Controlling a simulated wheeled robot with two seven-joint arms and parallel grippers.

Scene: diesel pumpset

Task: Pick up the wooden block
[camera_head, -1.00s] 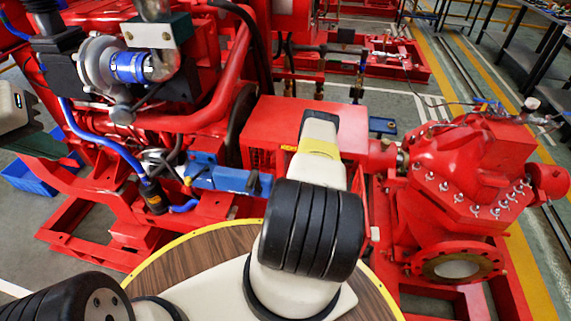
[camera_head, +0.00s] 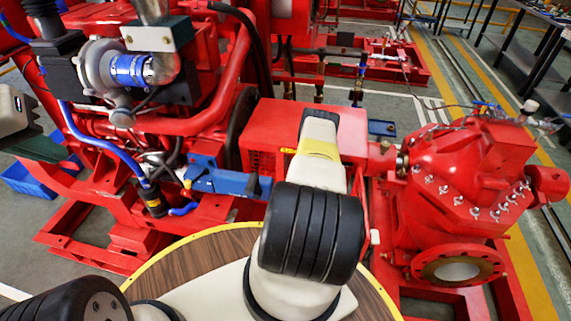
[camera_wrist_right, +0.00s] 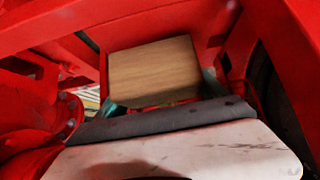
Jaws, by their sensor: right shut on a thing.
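The wooden block (camera_wrist_right: 155,70) shows in the right wrist view as a light brown, flat-faced block framed by red metal. My right gripper (camera_wrist_right: 162,97) is shut on it, with bits of teal finger showing at its lower left and lower right. The lower edge of the block is partly hidden by the gripper body. In the head view the block and the right fingers are hidden behind my right arm and the red machinery. My left gripper (camera_head: 30,140) is at the left edge of the head view, partly cut off, away from the block; its jaw opening is unclear.
Red metal surrounds the block closely in the wrist view. In the head view, a red engine (camera_head: 130,110) stands at the left and a red pump (camera_head: 465,175) at the right. A blue crate (camera_head: 35,178) sits on the floor. Open floor lies beyond the pump.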

